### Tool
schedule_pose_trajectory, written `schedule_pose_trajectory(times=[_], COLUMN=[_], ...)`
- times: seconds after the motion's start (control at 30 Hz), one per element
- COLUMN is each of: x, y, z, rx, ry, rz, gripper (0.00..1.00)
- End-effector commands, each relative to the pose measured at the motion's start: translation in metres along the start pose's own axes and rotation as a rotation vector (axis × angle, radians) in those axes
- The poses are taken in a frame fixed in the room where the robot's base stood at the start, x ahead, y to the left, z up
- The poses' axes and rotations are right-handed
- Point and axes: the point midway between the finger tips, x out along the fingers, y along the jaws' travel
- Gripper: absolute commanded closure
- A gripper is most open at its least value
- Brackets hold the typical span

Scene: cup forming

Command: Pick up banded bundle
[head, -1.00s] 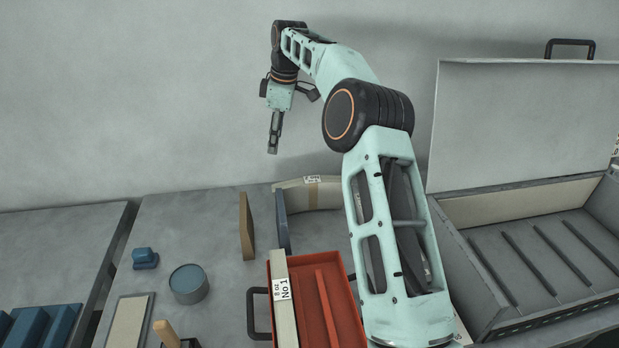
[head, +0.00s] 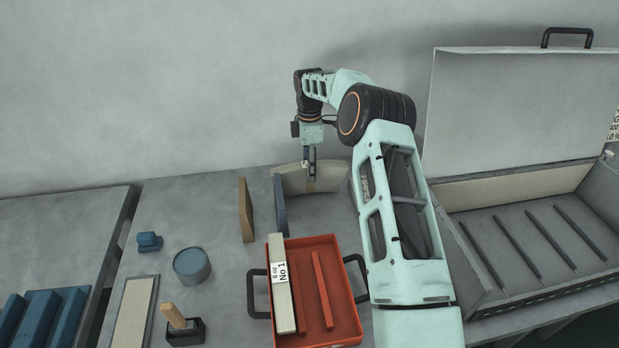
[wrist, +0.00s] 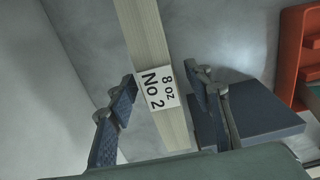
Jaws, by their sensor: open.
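In the wrist view the fingers of my gripper (wrist: 165,100) lie on either side of the label. Contact with the bundle cannot be told.
A blue-grey upright board (head: 280,206) stands close to the bundle's left end, with a tan board (head: 246,210) beside it. The red tray (head: 346,306) holds another bundle (head: 280,302) marked "No 1". An open grey case (head: 500,184) stands at right. A blue round tin (head: 192,266) is at left.

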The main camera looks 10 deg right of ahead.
Motion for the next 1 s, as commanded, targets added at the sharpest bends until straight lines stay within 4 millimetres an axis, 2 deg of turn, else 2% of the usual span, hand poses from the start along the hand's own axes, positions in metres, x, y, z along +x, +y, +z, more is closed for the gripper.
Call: schedule_pose_trajectory(times=[0.17, 0.4, 0.83, 1.0], x=[0.019, 0.021, 0.021, 0.021], y=[0.000, 0.000, 0.000, 0.000], z=[0.000, 0.000, 0.000, 0.000], rx=[0.001, 0.002, 0.001, 0.001], ry=[0.001, 0.000, 0.000, 0.000], rz=[-0.001, 0.000, 0.001, 0.001], gripper=[0.54, 0.54, 1.00, 1.00])
